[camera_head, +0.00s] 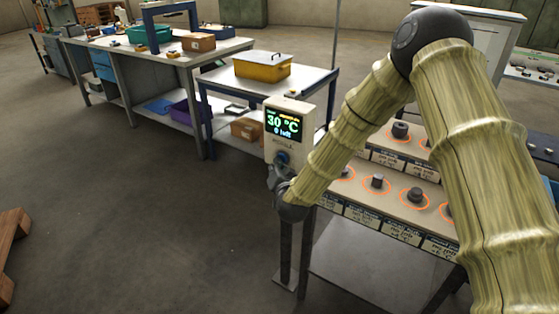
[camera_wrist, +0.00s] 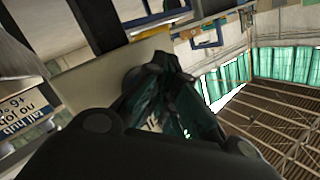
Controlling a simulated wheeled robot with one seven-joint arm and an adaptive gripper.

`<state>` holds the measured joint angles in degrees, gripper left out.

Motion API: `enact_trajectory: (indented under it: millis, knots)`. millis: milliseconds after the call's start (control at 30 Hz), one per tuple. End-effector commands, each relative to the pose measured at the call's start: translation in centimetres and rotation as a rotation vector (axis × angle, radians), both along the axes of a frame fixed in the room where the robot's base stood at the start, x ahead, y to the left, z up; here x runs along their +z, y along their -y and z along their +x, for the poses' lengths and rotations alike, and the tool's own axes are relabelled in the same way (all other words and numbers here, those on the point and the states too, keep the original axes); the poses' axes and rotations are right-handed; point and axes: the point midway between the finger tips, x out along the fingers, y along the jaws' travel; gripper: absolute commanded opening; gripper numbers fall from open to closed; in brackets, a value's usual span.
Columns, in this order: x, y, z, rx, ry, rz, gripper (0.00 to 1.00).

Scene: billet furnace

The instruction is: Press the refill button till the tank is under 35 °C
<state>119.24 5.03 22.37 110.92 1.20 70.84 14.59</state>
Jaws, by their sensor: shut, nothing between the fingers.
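The blue round refill button (camera_head: 283,158) is under the screen, next to a small label. My gripper (camera_head: 275,175) is shut and empty, just below the button; I cannot tell whether it touches the button.
A beige bench (camera_head: 399,207) with several dark knobs in orange rings is right of the box, partly behind my arm. A cart (camera_head: 323,76) with a yellow bin (camera_head: 262,68) stands behind. A wooden pallet (camera_head: 10,245) lies at left. The floor between is clear.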

Motion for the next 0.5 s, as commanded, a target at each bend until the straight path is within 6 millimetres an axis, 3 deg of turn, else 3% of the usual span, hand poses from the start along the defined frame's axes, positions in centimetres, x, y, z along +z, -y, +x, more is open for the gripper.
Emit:
enact_trajectory:
  millis: [500]
  knots:
    - [0.0,-1.1,-1.5,0.001,0.001,0.0,0.0]
